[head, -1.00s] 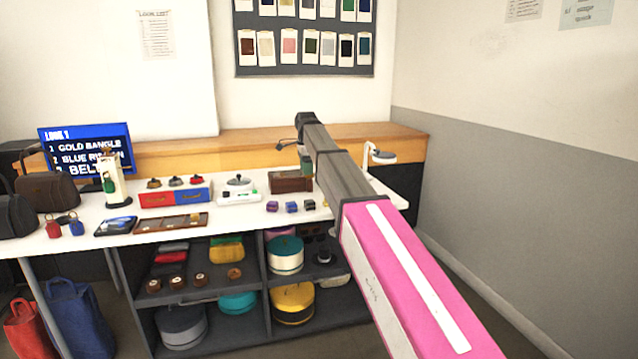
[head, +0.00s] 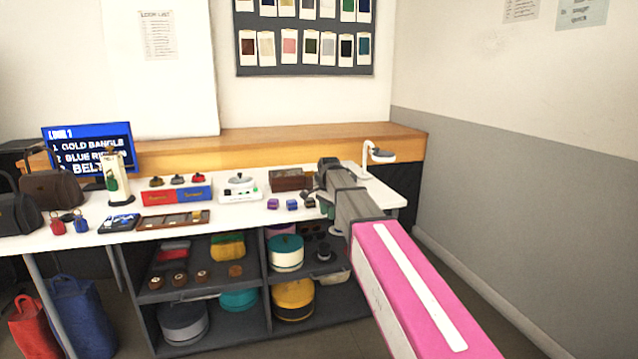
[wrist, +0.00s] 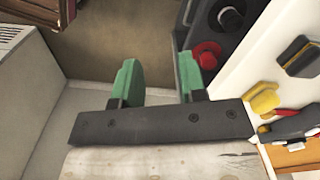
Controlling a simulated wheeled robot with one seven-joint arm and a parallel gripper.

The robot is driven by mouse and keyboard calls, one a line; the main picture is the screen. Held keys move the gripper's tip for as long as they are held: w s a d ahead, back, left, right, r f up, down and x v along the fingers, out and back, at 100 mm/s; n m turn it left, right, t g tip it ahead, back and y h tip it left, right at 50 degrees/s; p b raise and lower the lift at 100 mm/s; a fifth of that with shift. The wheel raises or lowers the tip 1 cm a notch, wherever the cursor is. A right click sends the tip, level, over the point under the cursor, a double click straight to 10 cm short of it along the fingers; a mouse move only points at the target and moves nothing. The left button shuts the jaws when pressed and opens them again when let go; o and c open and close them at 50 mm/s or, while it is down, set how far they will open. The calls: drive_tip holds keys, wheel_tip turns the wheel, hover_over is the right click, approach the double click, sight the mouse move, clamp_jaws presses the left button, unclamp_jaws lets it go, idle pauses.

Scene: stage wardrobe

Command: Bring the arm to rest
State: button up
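My gripper shows in the wrist view (wrist: 158,78) with its two green fingers well apart and nothing between them. Brown floor lies beyond the gap. In the head view my pink and grey arm reaches from the lower right to the right part of the white table (head: 235,216). The arm's far end is low, near the table's front right. The fingers cannot be made out clearly there, being largely hidden by the arm.
A brown box (head: 288,180), small purple and blue blocks (head: 291,204) and a white lamp (head: 378,155) are close to the arm's far end. Shelves (head: 262,285) with hat boxes stand below. The screen (head: 90,148) and bags (head: 50,189) are at left. A grey wall (head: 520,190) is at right.

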drive_tip(key=s+d+f+n, duration=0.3)
drive_tip(key=s+d+f, duration=0.2)
drive_tip(key=s+f, duration=0.2)
drive_tip(key=s+d+f+n, duration=0.4)
drive_tip(key=s+f, duration=0.4)
drive_tip(key=s, duration=0.3)
drive_tip(key=s+d+f+n, duration=0.3)
drive_tip(key=s+d+f, duration=0.3)
drive_tip(key=s+f, duration=0.2)
drive_tip(key=shift+s+d+n, duration=0.25)
drive_tip(key=shift+s+n, duration=0.15)
drive_tip(key=shift+s, duration=0.5)
drive_tip(key=shift+f, duration=0.1)
